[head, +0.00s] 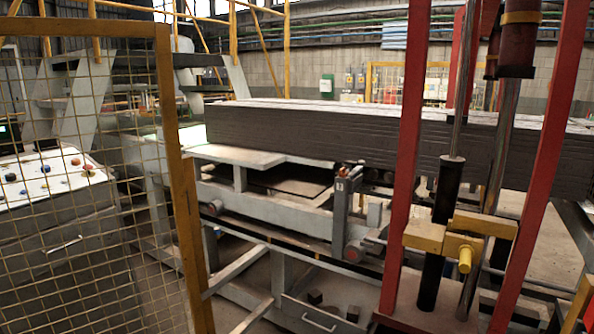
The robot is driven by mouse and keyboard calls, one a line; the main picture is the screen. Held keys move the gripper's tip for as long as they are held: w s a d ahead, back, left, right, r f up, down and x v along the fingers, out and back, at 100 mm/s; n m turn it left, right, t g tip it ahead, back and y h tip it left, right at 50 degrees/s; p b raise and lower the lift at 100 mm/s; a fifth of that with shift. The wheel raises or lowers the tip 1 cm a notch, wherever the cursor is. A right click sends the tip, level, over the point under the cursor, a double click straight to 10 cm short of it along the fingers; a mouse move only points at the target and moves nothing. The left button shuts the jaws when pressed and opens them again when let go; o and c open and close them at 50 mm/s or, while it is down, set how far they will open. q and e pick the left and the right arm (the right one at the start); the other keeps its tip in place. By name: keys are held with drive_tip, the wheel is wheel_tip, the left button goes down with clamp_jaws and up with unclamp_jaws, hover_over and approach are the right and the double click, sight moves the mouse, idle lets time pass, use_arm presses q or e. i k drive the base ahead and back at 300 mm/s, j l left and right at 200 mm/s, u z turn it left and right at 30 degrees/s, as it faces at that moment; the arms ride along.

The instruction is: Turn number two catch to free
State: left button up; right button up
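Neither of my grippers shows in the head view. A yellow block-like catch (427,237) sits around a dark and metal rod between two red posts at the right. A round yellow knob (464,259) sticks out from its front. A grey upright piece (340,208) with a small orange top and a white mark stands on the machine bed left of the red posts. The mark is too small to read surely. I cannot tell which part is the number two catch, nor its setting.
A yellow-framed mesh fence (172,150) stands close at left, before a control panel (50,180) with coloured buttons. Red posts (405,150) flank shiny vertical rods at right.

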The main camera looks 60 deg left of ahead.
sight(343, 173)
drive_tip(key=u, duration=1.7)
drive_tip(key=z, duration=0.25)
drive_tip(key=i+j+z, duration=0.15)
drive_tip(key=z, duration=0.25)
drive_tip(key=i+j+z, duration=0.5)
drive_tip(key=z, duration=0.3)
